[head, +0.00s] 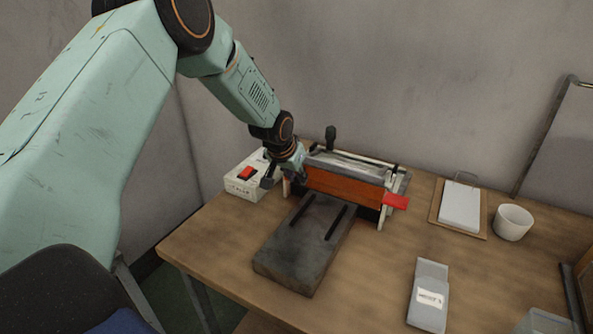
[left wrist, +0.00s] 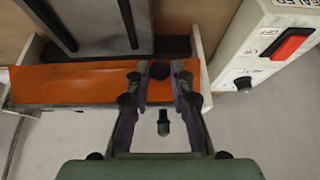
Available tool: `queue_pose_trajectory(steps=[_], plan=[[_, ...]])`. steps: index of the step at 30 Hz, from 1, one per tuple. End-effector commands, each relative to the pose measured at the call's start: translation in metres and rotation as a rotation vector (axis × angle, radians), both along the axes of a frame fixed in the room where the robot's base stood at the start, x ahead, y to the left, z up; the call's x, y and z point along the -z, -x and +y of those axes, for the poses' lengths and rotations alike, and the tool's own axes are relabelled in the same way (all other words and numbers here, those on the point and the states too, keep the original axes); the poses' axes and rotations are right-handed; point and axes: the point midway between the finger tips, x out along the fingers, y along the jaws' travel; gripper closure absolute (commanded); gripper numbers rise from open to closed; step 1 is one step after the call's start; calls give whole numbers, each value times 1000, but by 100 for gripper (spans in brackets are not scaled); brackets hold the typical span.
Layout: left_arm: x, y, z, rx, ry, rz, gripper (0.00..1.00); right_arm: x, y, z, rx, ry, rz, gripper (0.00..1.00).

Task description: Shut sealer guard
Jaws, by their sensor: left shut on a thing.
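The sealer (head: 350,165) stands at the back of the wooden table. Its orange guard (head: 345,187) runs across its front, above the grey bed plate (head: 305,245), and a red tab (head: 396,201) sticks out at its right end. My left gripper (head: 283,178) is at the guard's left end. The jaws are shut on this part of the guard. My right gripper is out of view.
A white control box (head: 245,178) with a red switch stands left of the sealer, close to my gripper. A clipboard (head: 460,207), a white cup (head: 513,222) and a grey packet (head: 429,295) are on the right. Table between bed plate and packet is clear.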

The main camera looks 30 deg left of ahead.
Motion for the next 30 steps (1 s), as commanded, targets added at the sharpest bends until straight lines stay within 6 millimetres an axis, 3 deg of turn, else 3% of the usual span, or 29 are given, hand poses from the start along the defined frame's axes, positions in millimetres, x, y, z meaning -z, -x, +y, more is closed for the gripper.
queue_pose_trajectory(steps=[9,13,20,30], plan=[[1,-1,-1,3,-1,-112,100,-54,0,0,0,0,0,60],[4,-1,-1,4,-3,-162,100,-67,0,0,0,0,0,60],[13,-2,-2,5,-7,-249,100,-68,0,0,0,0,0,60],[23,-5,-1,4,-18,-399,100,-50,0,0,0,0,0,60]])
